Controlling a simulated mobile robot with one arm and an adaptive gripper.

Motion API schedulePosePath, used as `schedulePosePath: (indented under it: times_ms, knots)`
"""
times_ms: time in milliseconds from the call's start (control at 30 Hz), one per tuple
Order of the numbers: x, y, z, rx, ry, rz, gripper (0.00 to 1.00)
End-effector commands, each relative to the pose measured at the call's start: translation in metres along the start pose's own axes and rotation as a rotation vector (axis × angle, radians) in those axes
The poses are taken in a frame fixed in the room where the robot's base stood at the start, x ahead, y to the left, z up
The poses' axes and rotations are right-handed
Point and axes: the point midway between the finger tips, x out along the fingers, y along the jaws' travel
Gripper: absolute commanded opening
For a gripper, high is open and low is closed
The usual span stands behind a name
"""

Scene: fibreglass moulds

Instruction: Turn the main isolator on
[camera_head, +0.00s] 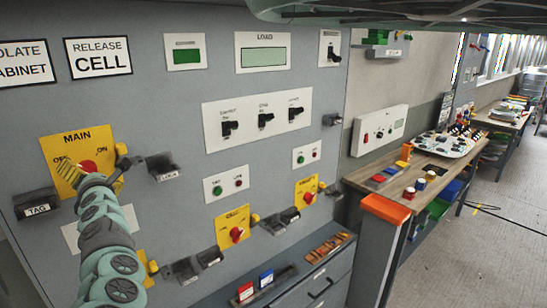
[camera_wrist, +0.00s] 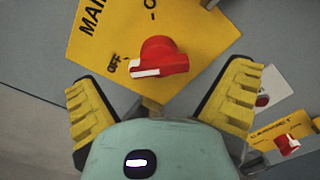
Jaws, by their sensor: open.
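The main isolator is a yellow plate (camera_head: 72,146) marked MAIN, OFF and ON, on the left of the grey cabinet. Its red rotary handle (camera_head: 88,167) is partly hidden behind my gripper (camera_head: 80,177) in the head view. In the wrist view the red handle (camera_wrist: 160,58) is in clear sight on the yellow plate (camera_wrist: 205,32), its white mark by the word OFF. My gripper (camera_wrist: 165,100) is open, with one yellow-padded finger on each side below the handle. Nothing is between the fingers, and they look apart from the handle.
Hasp-like brackets (camera_head: 163,166) and a TAG holder (camera_head: 37,205) stick out beside the plate. Smaller yellow isolators (camera_head: 233,228) (camera_head: 307,190) with red handles sit lower right. A ledge (camera_head: 275,285) with coloured tags runs below.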

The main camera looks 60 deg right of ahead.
Motion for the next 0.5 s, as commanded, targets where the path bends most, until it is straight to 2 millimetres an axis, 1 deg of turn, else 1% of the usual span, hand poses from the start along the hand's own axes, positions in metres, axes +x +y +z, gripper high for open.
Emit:
schedulePosePath:
  times_ms: [133,333,500]
  knots:
    - [0.01,0.002,0.003,0.005,-0.004,0.004,1.0]
    - [0.022,-0.004,0.002,0.006,-0.006,-0.007,1.0]
    - [0.031,-0.002,0.002,0.003,-0.003,-0.002,1.0]
